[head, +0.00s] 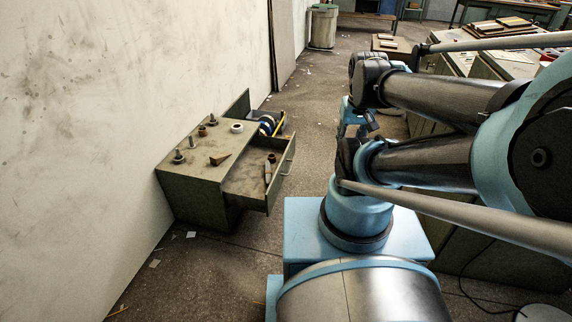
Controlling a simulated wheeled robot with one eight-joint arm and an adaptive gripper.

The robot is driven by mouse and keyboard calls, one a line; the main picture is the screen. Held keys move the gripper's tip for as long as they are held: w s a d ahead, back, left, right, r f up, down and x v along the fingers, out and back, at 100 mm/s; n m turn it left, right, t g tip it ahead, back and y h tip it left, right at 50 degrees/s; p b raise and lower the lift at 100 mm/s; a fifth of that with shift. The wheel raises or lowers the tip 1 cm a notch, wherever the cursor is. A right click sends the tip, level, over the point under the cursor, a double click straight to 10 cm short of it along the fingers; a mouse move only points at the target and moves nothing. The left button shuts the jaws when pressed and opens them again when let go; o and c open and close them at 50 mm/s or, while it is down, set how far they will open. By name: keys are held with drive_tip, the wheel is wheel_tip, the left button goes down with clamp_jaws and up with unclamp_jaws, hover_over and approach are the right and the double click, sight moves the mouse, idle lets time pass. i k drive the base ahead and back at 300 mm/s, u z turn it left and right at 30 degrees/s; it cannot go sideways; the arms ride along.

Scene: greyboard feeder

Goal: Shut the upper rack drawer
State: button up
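The rack is a low grey-green metal cabinet (195,195) against the left wall. Its drawer (262,202) is pulled out to the right, with the hollow inside showing. A pale bar handle (288,160) is on the drawer's outer face. A small grey, elongated item (268,171) lies in the drawer near that face. A second drawer below it cannot be made out. My gripper (367,126) seems to hang at the end of my folded arm, to the right of the drawer and apart from it. It is small and partly hidden, so its fingers are unclear.
Bolts, a white ring (237,128) and a brown wedge (220,159) stand on the cabinet top. Dark and blue round items (268,122) sit behind the drawer. Bare floor (308,150) lies between drawer and arm. Cluttered benches (490,68) stand at right; a bin (322,26) stands far back.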

sight(245, 187)
drive_tip(key=i, duration=0.25)
drive_tip(key=u, duration=1.95)
drive_tip(key=k, duration=0.75)
drive_tip(key=z, duration=1.25)
